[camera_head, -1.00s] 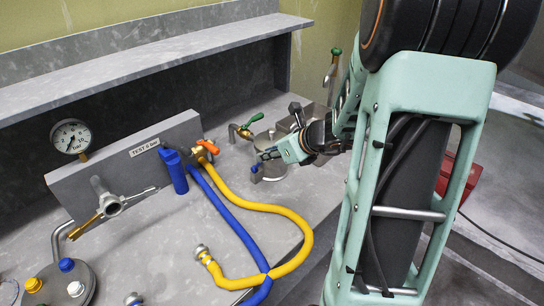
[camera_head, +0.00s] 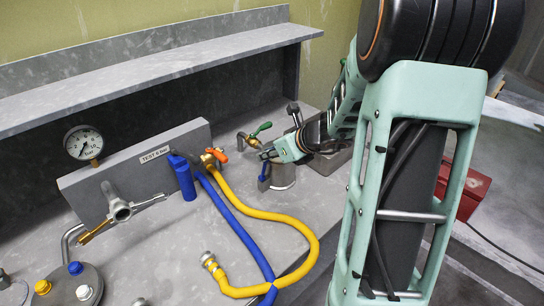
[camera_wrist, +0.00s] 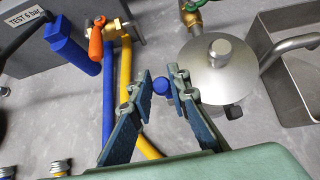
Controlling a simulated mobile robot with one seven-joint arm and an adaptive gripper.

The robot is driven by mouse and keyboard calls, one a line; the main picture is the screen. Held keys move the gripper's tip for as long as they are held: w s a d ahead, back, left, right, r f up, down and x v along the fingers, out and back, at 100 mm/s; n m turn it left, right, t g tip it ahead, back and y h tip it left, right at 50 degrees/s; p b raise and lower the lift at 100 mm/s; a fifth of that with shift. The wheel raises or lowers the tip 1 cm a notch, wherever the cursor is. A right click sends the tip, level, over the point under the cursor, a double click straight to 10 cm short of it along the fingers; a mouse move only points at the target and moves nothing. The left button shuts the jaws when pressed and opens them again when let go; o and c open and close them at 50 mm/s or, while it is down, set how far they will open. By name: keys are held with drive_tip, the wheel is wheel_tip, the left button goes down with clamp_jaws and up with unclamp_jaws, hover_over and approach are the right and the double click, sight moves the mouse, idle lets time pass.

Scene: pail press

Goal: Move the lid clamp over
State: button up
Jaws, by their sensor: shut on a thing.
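A steel pail (camera_head: 284,178) with a round metal lid stands on the grey bench, and its lid (camera_wrist: 218,68) with a centre knob fills the upper middle of the wrist view. The lid clamp shows as a blue knob (camera_wrist: 160,87) between my fingertips in the wrist view. A blue upright part (camera_head: 264,177) shows at the pail's left side in the head view. My gripper (camera_head: 267,153) is at the pail's near left rim, shut on the blue knob, and also shows in the wrist view (camera_wrist: 162,82). The fingers and knob hide the clamp's lower part.
Yellow (camera_head: 308,240) and blue (camera_head: 230,224) hoses curve over the bench to the left. An orange-handled valve (camera_head: 216,156) and a gauge (camera_head: 83,142) are further left.

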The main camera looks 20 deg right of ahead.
drive_tip(key=shift+w+a+r, duration=0.1)
drive_tip(key=shift+w, duration=0.15)
drive_tip(key=shift+w+a+r, duration=0.1)
drive_tip(key=shift+w+a, duration=0.2)
drive_tip(key=shift+w, duration=0.35)
drive_tip(key=shift+w+a, duration=0.25)
drive_tip(key=shift+w, duration=0.55)
drive_tip(key=shift+w+a, duration=0.3)
drive_tip(key=shift+w, duration=0.35)
drive_tip(key=o, duration=0.9)
drive_tip(key=shift+f, duration=0.2)
drive_tip(key=shift+s+r, duration=0.1)
